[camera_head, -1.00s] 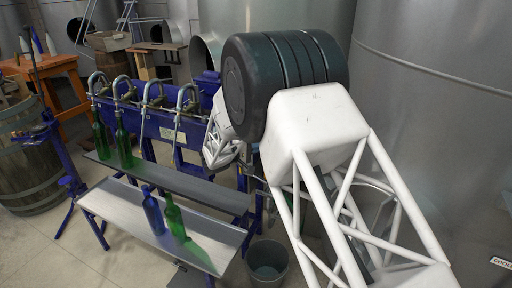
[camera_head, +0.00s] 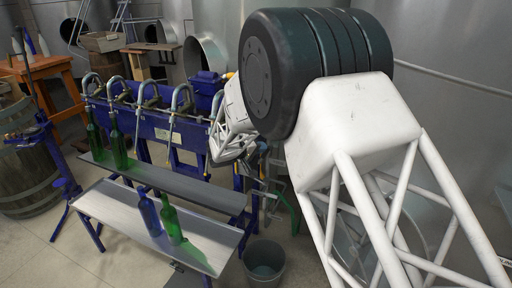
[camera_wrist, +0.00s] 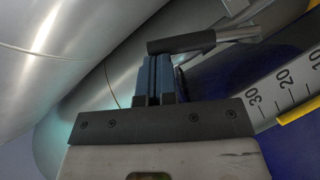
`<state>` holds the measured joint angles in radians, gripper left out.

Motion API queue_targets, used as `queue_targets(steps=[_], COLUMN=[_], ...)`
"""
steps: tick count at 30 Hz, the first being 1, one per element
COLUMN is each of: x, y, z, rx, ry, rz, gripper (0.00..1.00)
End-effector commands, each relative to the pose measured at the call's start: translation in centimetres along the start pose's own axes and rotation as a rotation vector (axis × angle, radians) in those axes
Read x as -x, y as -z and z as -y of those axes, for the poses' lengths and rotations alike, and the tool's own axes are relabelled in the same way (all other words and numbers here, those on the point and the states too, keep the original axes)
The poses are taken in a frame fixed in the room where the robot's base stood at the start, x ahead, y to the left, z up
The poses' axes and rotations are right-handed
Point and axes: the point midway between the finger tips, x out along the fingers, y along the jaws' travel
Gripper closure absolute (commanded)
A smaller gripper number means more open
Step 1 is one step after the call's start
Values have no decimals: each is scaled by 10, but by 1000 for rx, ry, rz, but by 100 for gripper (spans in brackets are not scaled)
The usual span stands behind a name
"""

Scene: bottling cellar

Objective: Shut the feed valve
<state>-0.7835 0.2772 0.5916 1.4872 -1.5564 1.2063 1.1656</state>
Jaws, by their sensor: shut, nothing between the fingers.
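In the wrist view, my gripper (camera_wrist: 158,60) is shut and empty, its two blue fingers pressed together. A lever with a dark grip (camera_wrist: 182,42) and a bare metal rod (camera_wrist: 238,34) lies across the view right at the fingertips; it looks like the feed valve's handle. I cannot tell whether the fingers touch it. The valve body is not clear in either view. In the head view, my white wrist shows beside the blue filling bench (camera_head: 180,130), but my fingertips are hidden.
A scale plate (camera_wrist: 285,85) with a yellow edge is at the right of the wrist view. Green bottles (camera_head: 118,150) stand under the spouts; a blue bottle (camera_head: 149,212) and a green one (camera_head: 171,220) stand on the front shelf (camera_head: 110,207). A grey bucket (camera_head: 264,262) is on the floor.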

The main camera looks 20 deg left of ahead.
Motion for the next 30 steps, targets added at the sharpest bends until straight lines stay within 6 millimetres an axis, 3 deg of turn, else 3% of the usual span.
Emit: queue_targets(steps=[10, 30], x=[-16, -38], y=[-23, -57], z=[-7, 2], rx=[-263, -668], ry=[175, 446], rz=[1, 0], gripper=[100, 100])
